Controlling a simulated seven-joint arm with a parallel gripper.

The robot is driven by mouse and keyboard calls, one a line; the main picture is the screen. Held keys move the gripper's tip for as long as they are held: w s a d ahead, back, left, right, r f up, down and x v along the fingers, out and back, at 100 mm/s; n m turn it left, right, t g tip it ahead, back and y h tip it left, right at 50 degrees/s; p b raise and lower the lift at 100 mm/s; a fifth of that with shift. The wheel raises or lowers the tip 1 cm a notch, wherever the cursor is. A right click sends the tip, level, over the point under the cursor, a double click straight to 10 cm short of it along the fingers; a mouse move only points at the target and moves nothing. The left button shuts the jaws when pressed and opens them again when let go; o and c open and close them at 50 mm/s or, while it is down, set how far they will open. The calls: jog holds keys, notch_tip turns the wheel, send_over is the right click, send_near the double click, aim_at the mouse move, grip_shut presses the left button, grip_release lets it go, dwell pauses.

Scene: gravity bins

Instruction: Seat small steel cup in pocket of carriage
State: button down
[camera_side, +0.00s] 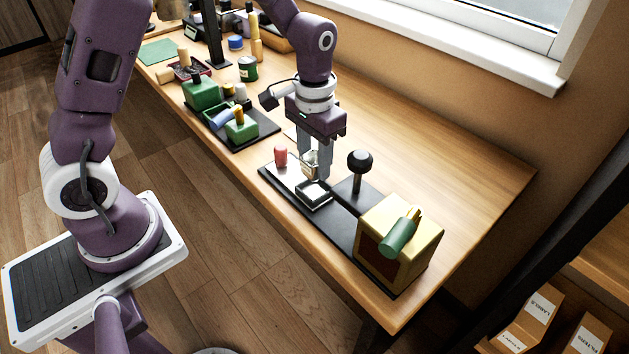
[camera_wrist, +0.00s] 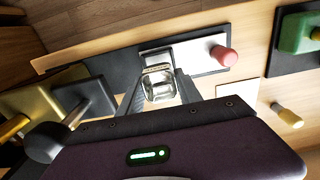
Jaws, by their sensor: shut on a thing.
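The small steel cup (camera_side: 309,164) is between the fingers of my gripper (camera_side: 317,174), which is shut on it. It appears upright, and it also shows in the wrist view (camera_wrist: 158,86). The carriage (camera_side: 294,174) is a pale plate with a pink-red knob (camera_side: 281,155) at one end and a dark-rimmed square pocket (camera_side: 313,195) at the other. In the wrist view the carriage (camera_wrist: 197,52) lies just beyond the cup. The cup is above the pocket's far side in the side view; the exact gap is unclear.
The carriage lies on a long black base (camera_side: 338,229). A black ball-topped lever (camera_side: 359,163) and a yellow box (camera_side: 395,245) with a green cylinder stand close by. A dark tray with green blocks (camera_side: 236,133) is to the left. The bench is clear towards the window.

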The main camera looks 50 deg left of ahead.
aim_at(315, 176)
jog(key=shift+f, duration=1.7)
jog(key=shift+f, duration=0.7)
jog(key=c, duration=0.7)
grip_release()
